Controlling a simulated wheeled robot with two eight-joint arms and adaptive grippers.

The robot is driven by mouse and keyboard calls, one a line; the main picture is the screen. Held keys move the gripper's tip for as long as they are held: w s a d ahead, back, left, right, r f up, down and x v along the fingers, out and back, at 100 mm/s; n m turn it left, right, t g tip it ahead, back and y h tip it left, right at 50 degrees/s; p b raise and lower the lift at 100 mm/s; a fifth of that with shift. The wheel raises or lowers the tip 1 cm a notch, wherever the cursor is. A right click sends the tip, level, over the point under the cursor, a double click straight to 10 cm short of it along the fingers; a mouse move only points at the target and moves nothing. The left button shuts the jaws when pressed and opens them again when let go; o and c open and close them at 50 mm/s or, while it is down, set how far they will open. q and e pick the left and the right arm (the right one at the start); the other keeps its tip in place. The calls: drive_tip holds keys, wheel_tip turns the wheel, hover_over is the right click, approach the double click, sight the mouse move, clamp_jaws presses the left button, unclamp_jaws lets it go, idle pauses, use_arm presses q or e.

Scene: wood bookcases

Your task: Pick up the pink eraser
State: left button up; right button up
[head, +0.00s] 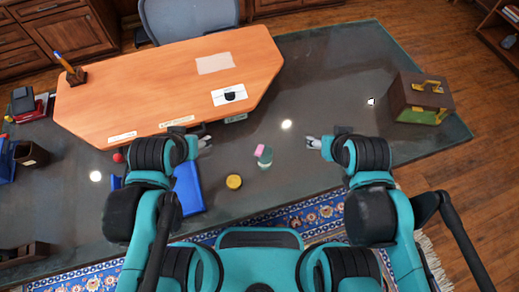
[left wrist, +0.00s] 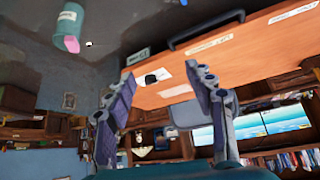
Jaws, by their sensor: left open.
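The pink eraser (head: 259,150) is on the dark glossy desk between my two grippers, with a green part (head: 265,160) against it. In the left wrist view the pink end (left wrist: 66,44) shows at the upper left, joined to a green part with a pale label (left wrist: 69,20). My left gripper (head: 208,143) is left of the eraser, apart from it; its two fingers stand wide and empty in the left wrist view (left wrist: 165,90). My right gripper (head: 309,142) is to the right of the eraser, apart from it; its fingers are too small to judge.
A yellow round item (head: 234,182) and a blue folder (head: 187,188) lie nearer my body. The raised orange desktop (head: 150,90) lies behind my left gripper. A brown and green box with a gold handle (head: 419,98) stands at the right. The desk around the eraser is mostly clear.

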use_arm(q)
drive_tip(key=m+g+p, duration=0.2)
drive_tip(key=m+g, duration=0.5)
drive_tip(key=m, duration=1.5)
hover_over(260, 149)
drive_tip(key=f, duration=0.5)
drive_tip(key=shift+s+a, duration=0.1)
drive_tip(key=shift+a, duration=0.1)
drive_tip(key=shift+d+f, duration=0.1)
drive_tip(key=shift+f, duration=0.3)
drive_tip(key=shift+f+b, duration=0.35)
drive_tip(key=shift+f, duration=0.6)
wheel_tip(260, 149, down, 6)
drive_tip(key=shift+r+b, duration=0.25)
drive_tip(key=shift+b, duration=0.95)
drive_tip(key=shift+r, duration=0.1)
drive_tip(key=c, duration=0.9)
